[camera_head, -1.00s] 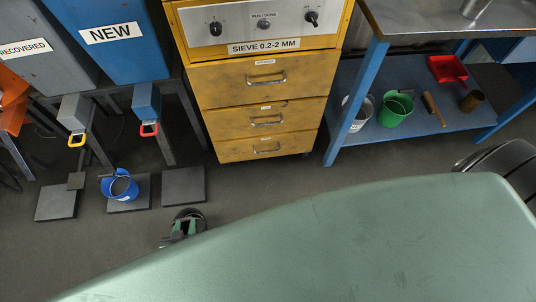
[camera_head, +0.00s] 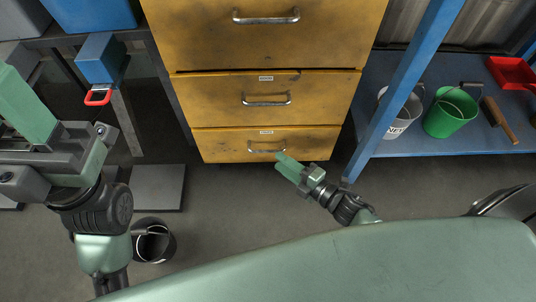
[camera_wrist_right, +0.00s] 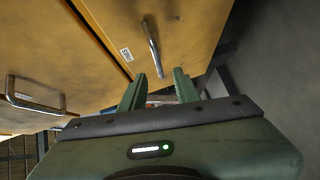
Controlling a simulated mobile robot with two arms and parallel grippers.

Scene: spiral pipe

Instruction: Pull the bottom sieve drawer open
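The bottom sieve drawer (camera_head: 225,147) is the lowest yellow drawer of the cabinet and looks shut. Its metal bar handle (camera_head: 267,150) shows in the head view, its right end close to my right gripper (camera_head: 283,161). In the right wrist view the handle (camera_wrist_right: 152,45) lies just ahead of my right gripper (camera_wrist_right: 159,76). The two green fingers are apart, with the handle's near end in line with the gap. I cannot tell whether they touch it. My left gripper (camera_head: 25,110) is at the left edge, cut off by the frame, away from the drawers.
Another drawer (camera_head: 215,100) with a handle is above. A blue bench leg (camera_head: 395,95) stands close right of the cabinet. A white bucket (camera_head: 402,112) and a green bucket (camera_head: 448,113) stand on the low shelf. A dark floor plate (camera_head: 158,188) lies left.

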